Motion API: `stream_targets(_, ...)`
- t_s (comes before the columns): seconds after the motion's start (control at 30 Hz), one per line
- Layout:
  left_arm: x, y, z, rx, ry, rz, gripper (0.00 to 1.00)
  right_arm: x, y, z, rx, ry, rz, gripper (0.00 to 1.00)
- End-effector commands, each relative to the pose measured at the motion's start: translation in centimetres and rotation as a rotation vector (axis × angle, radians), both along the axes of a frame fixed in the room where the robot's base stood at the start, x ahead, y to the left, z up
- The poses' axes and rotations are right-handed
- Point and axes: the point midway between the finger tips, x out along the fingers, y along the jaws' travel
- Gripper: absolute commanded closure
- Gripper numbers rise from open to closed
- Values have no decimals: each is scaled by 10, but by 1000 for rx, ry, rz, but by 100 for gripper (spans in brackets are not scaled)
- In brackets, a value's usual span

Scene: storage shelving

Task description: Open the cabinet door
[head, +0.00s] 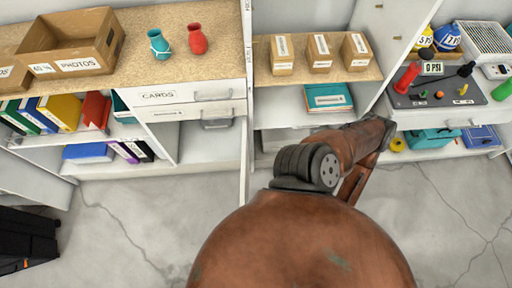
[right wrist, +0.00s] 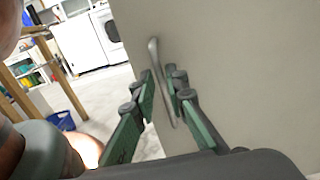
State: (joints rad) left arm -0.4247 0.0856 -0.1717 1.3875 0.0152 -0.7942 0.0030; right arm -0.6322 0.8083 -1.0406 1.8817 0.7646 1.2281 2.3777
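In the right wrist view a plain grey-beige door panel (right wrist: 240,70) fills the right side. A slim upright metal handle (right wrist: 153,52) is mounted on it near its left edge. My right gripper (right wrist: 160,76) has its green-padded fingers on both sides of the handle. The handle runs between the fingers, and a small gap seems to show beside it. In the head view my brown right arm covers the lower middle and reaches up to the right; its fingers cannot be made out there. My left gripper is not in view.
In the head view a shelf compartment with small cardboard boxes (head: 320,53) and a teal book (head: 328,97) stands behind my arm. To the left are drawers (head: 190,93), two vases and a photos box (head: 75,42). Clear concrete floor (head: 140,215) lies in front.

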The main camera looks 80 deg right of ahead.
Motion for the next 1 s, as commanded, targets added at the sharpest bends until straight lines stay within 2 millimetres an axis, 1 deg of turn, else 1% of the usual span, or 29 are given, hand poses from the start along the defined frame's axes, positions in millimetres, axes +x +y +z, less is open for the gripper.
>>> stream_targets(0.03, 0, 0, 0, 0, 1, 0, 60, -12, -3, -1, -2, 5, 1, 87)
stream_targets(0.2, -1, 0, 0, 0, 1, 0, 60, -47, -11, -1, -2, 4, 1, 87)
stream_targets(0.3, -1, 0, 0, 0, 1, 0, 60, -65, -15, -1, 0, 4, 2, 87)
stream_targets(0.43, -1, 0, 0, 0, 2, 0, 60, -80, -19, -1, 0, 2, 2, 87)
stream_targets(0.6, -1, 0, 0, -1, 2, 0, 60, -89, -20, 0, 1, 1, 1, 87)
stream_targets(1.0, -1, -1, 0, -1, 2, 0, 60, -89, -21, 0, 1, 1, 1, 87)
